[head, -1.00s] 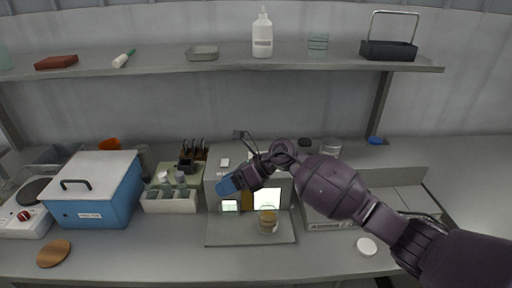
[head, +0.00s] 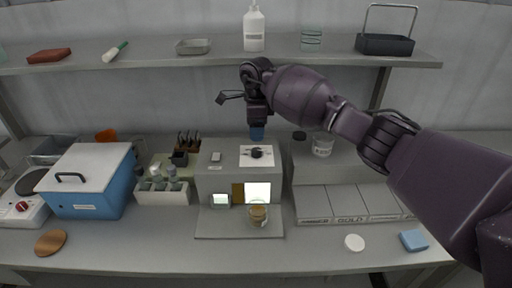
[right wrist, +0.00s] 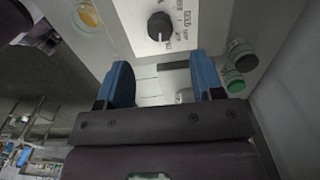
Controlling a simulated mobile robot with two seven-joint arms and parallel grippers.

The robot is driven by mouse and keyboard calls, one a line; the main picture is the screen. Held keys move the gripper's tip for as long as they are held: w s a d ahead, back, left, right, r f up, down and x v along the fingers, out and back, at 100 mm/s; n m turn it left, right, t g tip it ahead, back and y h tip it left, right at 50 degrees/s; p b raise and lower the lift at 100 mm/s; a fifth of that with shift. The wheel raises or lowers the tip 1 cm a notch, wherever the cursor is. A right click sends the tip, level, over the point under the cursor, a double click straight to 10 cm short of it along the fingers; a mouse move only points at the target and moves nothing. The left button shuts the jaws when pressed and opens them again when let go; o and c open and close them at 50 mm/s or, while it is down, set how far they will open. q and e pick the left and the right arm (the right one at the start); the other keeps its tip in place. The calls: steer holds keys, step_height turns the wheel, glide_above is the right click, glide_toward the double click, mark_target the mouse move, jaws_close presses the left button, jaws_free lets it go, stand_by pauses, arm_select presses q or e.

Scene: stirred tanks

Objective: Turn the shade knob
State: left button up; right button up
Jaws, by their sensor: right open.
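The shade knob (head: 257,153) is a small dark round knob on a white plate on top of the grey box (head: 214,180). It also shows in the right wrist view (right wrist: 159,26), where it has a pale pointer line and lettering beside it. My right gripper (head: 257,133) hangs just behind and above the knob, blue fingertips pointing down. In the right wrist view its two blue fingers (right wrist: 164,84) are spread apart with nothing between them, and the knob lies beyond them, untouched. My left gripper is not in view.
A glass with amber contents (head: 258,214) stands before the box's lit panel (head: 258,193). A blue lidded bath (head: 90,180) and a white rack (head: 163,192) stand left. Lettered boxes (head: 350,203) stand right. A shelf (head: 220,60) runs above.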

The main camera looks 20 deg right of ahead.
mark_target(257, 150)
step_height(257, 150, down, 6)
steer(key=shift+f+p, duration=0.25)
steer(key=shift+p, duration=0.2)
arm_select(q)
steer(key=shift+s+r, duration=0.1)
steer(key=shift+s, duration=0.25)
arm_select(e)
steer(key=shift+f, duration=0.6)
steer(key=shift+c, duration=0.2)
steer(key=c, duration=0.9)
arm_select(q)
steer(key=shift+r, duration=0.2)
